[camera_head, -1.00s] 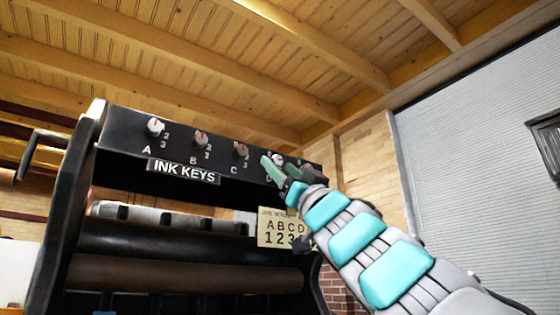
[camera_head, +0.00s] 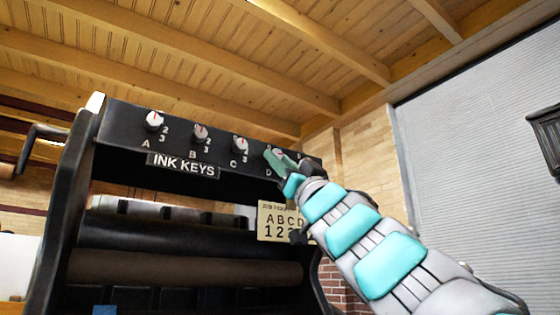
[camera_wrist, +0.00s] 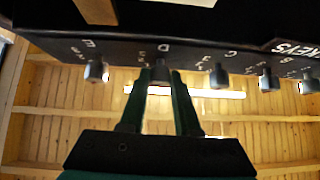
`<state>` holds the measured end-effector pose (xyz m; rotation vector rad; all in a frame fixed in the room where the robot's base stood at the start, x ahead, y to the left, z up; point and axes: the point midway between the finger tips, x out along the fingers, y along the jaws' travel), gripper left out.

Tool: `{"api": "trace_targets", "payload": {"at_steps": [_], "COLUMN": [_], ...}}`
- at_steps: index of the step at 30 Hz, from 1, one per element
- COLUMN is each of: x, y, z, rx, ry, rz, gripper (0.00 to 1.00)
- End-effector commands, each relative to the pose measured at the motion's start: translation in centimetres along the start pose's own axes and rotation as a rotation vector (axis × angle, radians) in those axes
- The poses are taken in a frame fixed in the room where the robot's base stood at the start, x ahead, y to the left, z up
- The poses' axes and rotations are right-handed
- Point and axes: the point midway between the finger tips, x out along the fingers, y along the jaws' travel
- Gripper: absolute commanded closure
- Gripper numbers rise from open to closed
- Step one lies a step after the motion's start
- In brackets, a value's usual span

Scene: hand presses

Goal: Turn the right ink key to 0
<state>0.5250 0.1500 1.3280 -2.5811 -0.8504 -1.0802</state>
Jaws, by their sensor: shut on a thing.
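A black press panel (camera_head: 178,140) carries a row of ink keys with red pointer marks and numbers, above the INK KEYS plate (camera_head: 183,166). Keys A (camera_head: 153,121), B (camera_head: 200,133) and C (camera_head: 241,144) are in clear view. My gripper (camera_head: 285,158) is at the panel's right end and covers most of key D. In the wrist view, upside down, the dark green fingers (camera_wrist: 161,76) are shut on key D (camera_wrist: 161,71), one on each side. Key E (camera_wrist: 94,70) stands free beside it. Key D's pointer and exact setting are hidden.
Key C (camera_wrist: 218,75) and key B (camera_wrist: 267,80) stand close by on the other side in the wrist view. A cream plate with letters and digits (camera_head: 277,221) hangs below the panel. Rollers (camera_head: 180,270) lie lower down.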

Motion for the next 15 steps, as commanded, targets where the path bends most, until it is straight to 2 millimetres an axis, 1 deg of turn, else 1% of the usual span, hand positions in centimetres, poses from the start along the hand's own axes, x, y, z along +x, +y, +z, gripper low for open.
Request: {"api": "trace_targets", "payload": {"at_steps": [15], "x": [0.28], "y": [0.14], "z": [-0.17], "rx": [-0.026], "ry": [-0.005], "rz": [-0.026], "gripper": [1.00]}}
